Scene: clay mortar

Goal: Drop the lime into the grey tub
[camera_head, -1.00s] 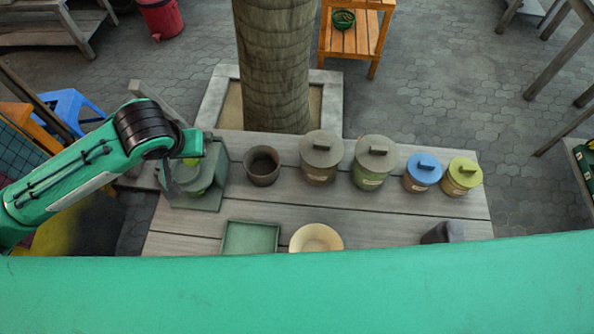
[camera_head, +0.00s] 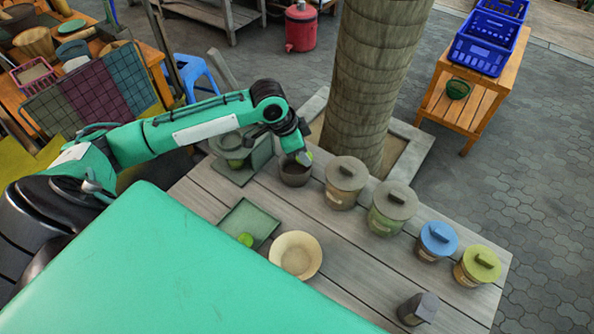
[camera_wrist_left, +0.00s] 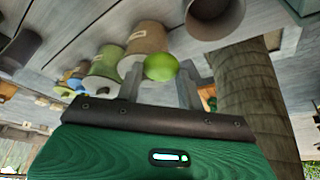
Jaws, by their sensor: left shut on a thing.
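My left gripper (camera_head: 302,154) is shut on a round green lime (camera_wrist_left: 160,67), which shows between its fingertips in the left wrist view. In the head view the gripper hangs over the dark grey-brown open tub (camera_head: 294,174) and hides part of its mouth. The tub also shows at the top of the left wrist view (camera_wrist_left: 213,14). The tub stands upright on the table, left of the lidded pots. How high the lime is above its rim I cannot tell. My right gripper is not in view.
Several lidded pots, the nearest a brown one (camera_head: 345,183), stand right of the tub. A green tray (camera_head: 250,215) holds another green fruit, beside a cream bowl (camera_head: 296,255). A green stand (camera_head: 240,170) is left of the tub. A tree trunk (camera_head: 375,80) rises behind.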

